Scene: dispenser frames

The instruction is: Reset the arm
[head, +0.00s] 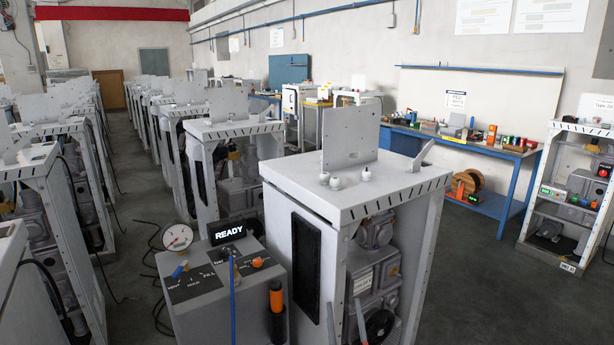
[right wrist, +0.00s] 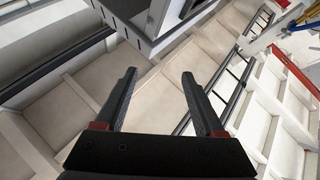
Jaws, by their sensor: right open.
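My right gripper (right wrist: 158,74) shows in the right wrist view. Its two dark fingers stand apart with nothing between them. Pale tile-like panels lie behind the fingers, and the gripper appears clear of them. In the head view, the nearest grey dispenser frame (head: 375,186) stands at the centre right, with white knobs and an upright plate on top.
Rows of similar frames fill the left side. A blue workbench (head: 513,203) with tools and small boxes runs along the right wall. An open shelf unit (head: 537,222) stands at the far right. Dark floor (head: 470,280) is free between the nearest frame and the bench.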

